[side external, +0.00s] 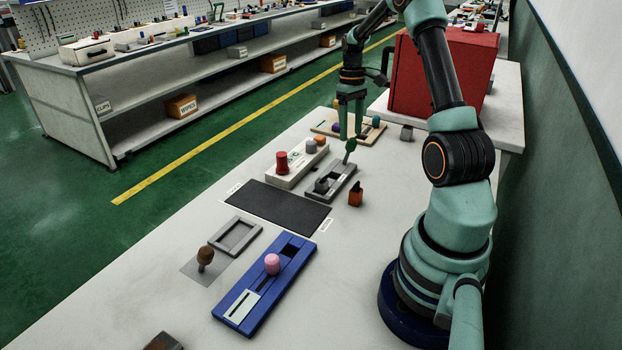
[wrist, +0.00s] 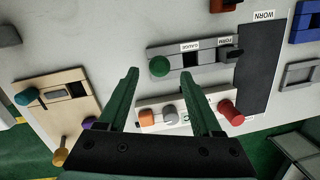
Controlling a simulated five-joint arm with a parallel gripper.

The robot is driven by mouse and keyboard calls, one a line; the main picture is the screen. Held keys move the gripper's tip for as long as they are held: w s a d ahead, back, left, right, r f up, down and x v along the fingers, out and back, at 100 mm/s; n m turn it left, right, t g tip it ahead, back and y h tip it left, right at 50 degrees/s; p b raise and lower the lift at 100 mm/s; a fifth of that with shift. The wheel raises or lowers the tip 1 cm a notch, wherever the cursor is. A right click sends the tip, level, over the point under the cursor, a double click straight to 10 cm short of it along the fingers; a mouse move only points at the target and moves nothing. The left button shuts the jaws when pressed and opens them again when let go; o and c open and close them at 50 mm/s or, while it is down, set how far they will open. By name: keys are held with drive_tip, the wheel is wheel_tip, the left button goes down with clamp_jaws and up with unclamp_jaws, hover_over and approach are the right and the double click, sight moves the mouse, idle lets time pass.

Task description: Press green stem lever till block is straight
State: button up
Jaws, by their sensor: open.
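A grey fixture (side external: 336,176) lies mid-table and also shows in the wrist view (wrist: 205,57). A lever with a round knob (side external: 350,145) rises at its far end; the knob looks green in the wrist view (wrist: 158,66). A small dark block (side external: 321,185) sits at the fixture's other end and also shows in the wrist view (wrist: 232,54); I cannot tell how far it tilts. My gripper (side external: 350,136) is open, pointing down with its fingertips at the knob. In the wrist view the knob appears between the two fingertips (wrist: 160,73); contact is unclear.
A white box (side external: 292,176) with red, grey and orange knobs stands close beside the fixture. A black mat (side external: 278,207) and a blue fixture (side external: 240,300) lie nearer. A red cabinet (side external: 470,70) stands behind.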

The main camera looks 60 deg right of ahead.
wheel_tip(320, 180, up, 5)
hover_over(350, 162)
drive_tip(key=w+d, duration=0.1)
drive_tip(key=shift+f, duration=0.1)
drive_tip(key=shift+s+a+h, duration=0.1)
drive_tip(key=shift+s+h, duration=0.2)
drive_tip(key=shift+s, duration=0.15)
drive_tip(key=shift+s+t, duration=0.15)
drive_tip(key=shift+t, duration=0.25)
drive_tip(key=shift+f, duration=0.25)
drive_tip(key=f, duration=0.7)
drive_tip(key=a+f, duration=0.1)
drive_tip(key=f, duration=0.3)
drive_tip(key=shift+f, duration=0.3)
clamp_jaws()
idle(0.4)
